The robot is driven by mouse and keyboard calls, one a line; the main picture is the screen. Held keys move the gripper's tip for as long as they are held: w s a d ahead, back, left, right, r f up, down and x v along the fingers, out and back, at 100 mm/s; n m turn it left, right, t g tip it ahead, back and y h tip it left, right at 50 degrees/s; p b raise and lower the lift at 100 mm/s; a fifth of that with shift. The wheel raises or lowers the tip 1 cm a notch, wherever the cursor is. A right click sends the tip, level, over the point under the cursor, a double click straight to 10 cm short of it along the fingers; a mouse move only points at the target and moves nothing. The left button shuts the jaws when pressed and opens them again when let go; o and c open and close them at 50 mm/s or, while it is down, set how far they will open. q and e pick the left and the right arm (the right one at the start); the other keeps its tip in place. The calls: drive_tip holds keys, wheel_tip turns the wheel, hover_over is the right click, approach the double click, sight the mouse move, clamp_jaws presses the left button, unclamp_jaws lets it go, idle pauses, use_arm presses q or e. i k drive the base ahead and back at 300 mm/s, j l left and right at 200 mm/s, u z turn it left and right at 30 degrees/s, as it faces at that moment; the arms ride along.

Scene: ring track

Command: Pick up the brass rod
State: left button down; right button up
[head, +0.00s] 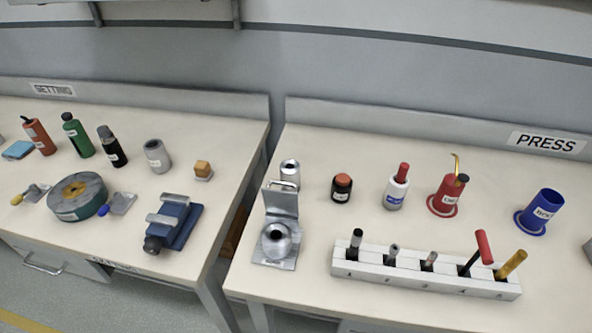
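A brass-coloured rod (512,263) stands tilted to the right in the rightmost slot of a white numbered rack (395,272) on the press bench. Its lower end is hidden in the slot. The slot beside it, to the left, holds a red-handled tool (484,247). Three dark or grey pieces stand in the other slots. Neither of my grippers is in view.
Behind the rack stand a red oil can (448,195), a blue cup (543,212), a white red-capped bottle (397,190) and a dark jar (342,188). A metal press-like device (277,240) is at the rack's left. A gap separates the setting bench (120,180).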

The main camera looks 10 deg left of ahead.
sight(520, 255)
drive_tip(key=z, duration=1.3)
drive_tip(key=i+l+u, duration=0.2)
drive_tip(key=l, duration=0.3)
drive_tip(key=l+u, duration=0.25)
drive_tip(key=l, duration=0.2)
